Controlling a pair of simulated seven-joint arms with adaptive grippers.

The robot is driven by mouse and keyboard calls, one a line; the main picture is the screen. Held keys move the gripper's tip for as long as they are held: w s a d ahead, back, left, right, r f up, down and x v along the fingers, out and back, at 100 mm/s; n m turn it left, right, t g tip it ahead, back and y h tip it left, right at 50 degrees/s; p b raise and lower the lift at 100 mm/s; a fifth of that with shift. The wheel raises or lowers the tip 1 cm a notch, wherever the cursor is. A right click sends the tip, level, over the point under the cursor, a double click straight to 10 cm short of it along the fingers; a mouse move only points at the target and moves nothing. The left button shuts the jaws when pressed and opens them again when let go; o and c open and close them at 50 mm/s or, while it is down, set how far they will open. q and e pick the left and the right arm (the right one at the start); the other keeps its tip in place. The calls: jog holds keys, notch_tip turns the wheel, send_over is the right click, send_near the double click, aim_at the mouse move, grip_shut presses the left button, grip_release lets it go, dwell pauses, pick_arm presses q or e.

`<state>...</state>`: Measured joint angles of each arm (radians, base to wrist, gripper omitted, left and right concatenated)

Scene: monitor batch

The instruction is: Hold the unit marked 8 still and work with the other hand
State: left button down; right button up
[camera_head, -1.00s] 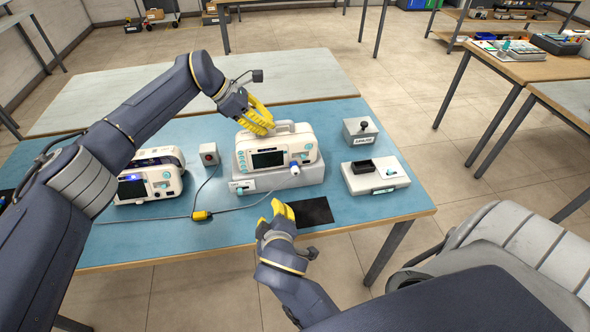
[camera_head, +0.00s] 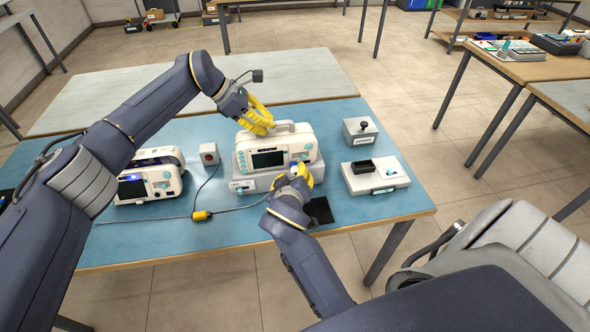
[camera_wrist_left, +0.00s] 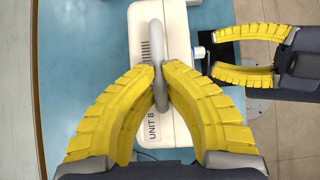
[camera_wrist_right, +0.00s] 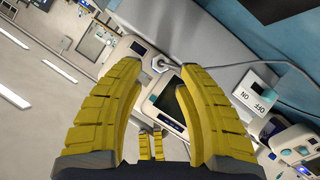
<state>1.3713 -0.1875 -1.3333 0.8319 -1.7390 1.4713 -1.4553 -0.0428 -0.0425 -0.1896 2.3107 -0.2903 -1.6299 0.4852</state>
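Unit 8, a white monitor (camera_head: 258,142) with a dark screen, sits on a grey base (camera_head: 240,187) on the blue table. Its "UNIT 8" label shows in the left wrist view (camera_wrist_left: 154,127). My left gripper (camera_head: 262,126) is shut on the unit's grey top handle (camera_wrist_left: 160,40), one finger on each side. My right gripper (camera_head: 303,174) is at the unit's front right, fingers apart. A small knob on the front (camera_wrist_right: 160,64) shows between its fingertips in the right wrist view. The fingers appear not to touch it. The head view mostly hides this knob behind the right gripper.
Other white monitors (camera_head: 147,185) stand at left. A grey box with a red button (camera_head: 209,154) and a cable with a yellow connector (camera_head: 201,215) lie between. At right are a joystick box (camera_head: 361,131) and a white tray-like device (camera_head: 376,182). A black mat (camera_head: 319,211) lies in front.

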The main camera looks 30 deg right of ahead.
aim_at(295, 172)
jog(key=shift+x, duration=2.2)
grip_shut()
